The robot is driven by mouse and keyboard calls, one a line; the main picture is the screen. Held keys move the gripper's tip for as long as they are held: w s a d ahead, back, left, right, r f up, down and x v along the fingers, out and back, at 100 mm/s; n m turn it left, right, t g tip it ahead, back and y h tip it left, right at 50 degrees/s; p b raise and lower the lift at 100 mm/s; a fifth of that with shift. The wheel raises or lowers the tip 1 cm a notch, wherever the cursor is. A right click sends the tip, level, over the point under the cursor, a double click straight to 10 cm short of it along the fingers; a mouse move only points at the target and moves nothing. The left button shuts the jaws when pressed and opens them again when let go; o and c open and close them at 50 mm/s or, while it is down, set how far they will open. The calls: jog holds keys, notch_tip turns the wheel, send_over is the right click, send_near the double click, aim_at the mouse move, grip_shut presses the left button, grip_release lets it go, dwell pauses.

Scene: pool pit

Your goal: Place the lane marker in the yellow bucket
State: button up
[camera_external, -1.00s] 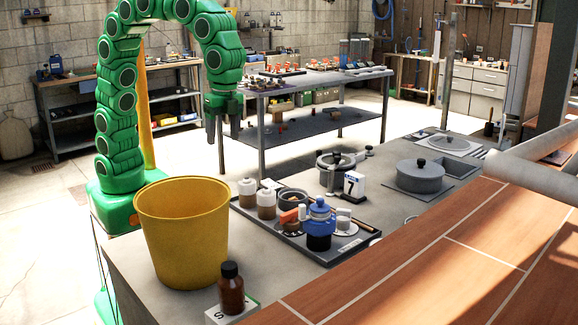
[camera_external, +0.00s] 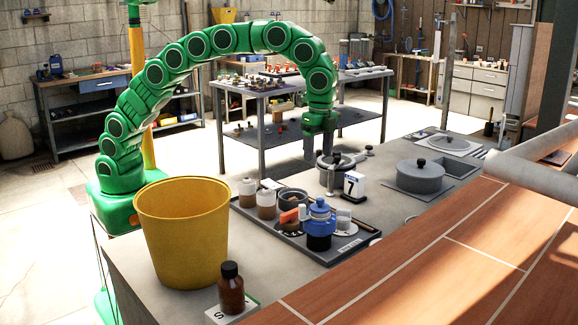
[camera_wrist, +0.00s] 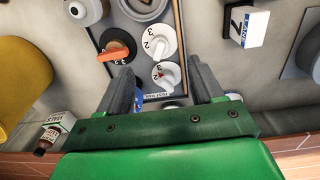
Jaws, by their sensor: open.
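The lane marker (camera_external: 354,187) is a small white block with a blue label strip and a black 7. It stands upright on the grey counter, right of the black tray, and shows at the upper right of the wrist view (camera_wrist: 242,27). The yellow bucket (camera_external: 181,240) stands at the counter's left end; its edge shows at the left of the wrist view (camera_wrist: 18,80). My gripper (camera_external: 317,151) is open and empty, above and slightly left of the lane marker. In the wrist view my gripper (camera_wrist: 163,76) points down over the tray, with the marker outside its fingers.
The black tray (camera_external: 271,238) holds a blue-lidded jar (camera_external: 319,226), numbered white knobs and an orange-handled piece. A grey pot (camera_external: 335,179) stands just behind the marker, and a larger lidded pot (camera_external: 420,179) to its right. A brown bottle (camera_external: 231,287) stands before the bucket.

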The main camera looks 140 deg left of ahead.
send_over(354, 184)
jog(key=s+a, duration=0.1)
jog(key=f, duration=0.8)
jog(key=shift+s+a, duration=0.1)
jog(key=shift+s, duration=0.1)
jog(key=shift+a+f, duration=0.1)
jog(key=shift+f, duration=0.15)
jog(key=shift+w+a+f, duration=0.1)
jog(key=shift+f, duration=3.5)
grip_shut()
jog(key=shift+r, duration=5)
